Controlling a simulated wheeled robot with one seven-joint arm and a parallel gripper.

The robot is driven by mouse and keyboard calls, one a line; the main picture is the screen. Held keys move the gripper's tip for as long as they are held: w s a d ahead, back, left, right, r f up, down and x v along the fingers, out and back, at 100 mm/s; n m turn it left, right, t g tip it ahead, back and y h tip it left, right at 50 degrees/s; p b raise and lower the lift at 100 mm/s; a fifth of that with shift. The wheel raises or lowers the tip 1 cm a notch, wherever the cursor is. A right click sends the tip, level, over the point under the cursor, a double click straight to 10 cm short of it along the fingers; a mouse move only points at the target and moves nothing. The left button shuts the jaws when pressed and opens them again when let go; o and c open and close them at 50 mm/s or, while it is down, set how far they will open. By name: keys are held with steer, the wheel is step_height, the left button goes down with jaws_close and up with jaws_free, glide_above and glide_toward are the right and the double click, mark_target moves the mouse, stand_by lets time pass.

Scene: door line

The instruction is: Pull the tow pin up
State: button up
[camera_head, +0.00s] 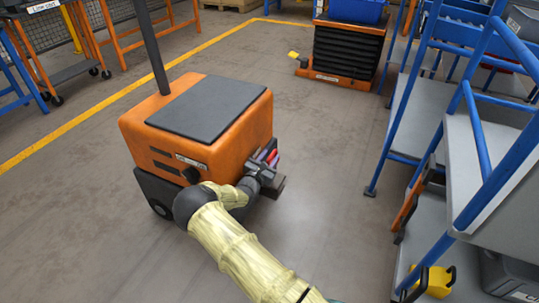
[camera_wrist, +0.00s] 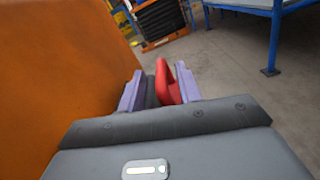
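The tow pin shows as a red loop handle (camera_wrist: 162,86) in the wrist view, standing between my two purple fingers. My gripper (camera_wrist: 160,90) is open around it. The right finger is close beside the red loop, and a dark gap shows between the loop and the left finger. I cannot tell if the right finger touches it. In the head view my gripper (camera_head: 267,157) is at the right side of the orange tug (camera_head: 225,125), where a bit of red (camera_head: 273,155) shows. The pin's lower part is hidden.
The tug's orange body (camera_wrist: 55,75) rises close on the left in the wrist view. Blue-framed grey shelving (camera_head: 415,115) stands to the right. An orange and black lift unit (camera_head: 345,50) with a blue bin stands at the back. Floor between tug and shelving is clear.

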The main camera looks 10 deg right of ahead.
steer(key=p+v, duration=0.5)
steer(key=v, duration=1)
steer(key=shift+s+a+p, duration=0.25)
steer(key=shift+s+p, duration=0.1)
steer(key=shift+p, duration=0.05)
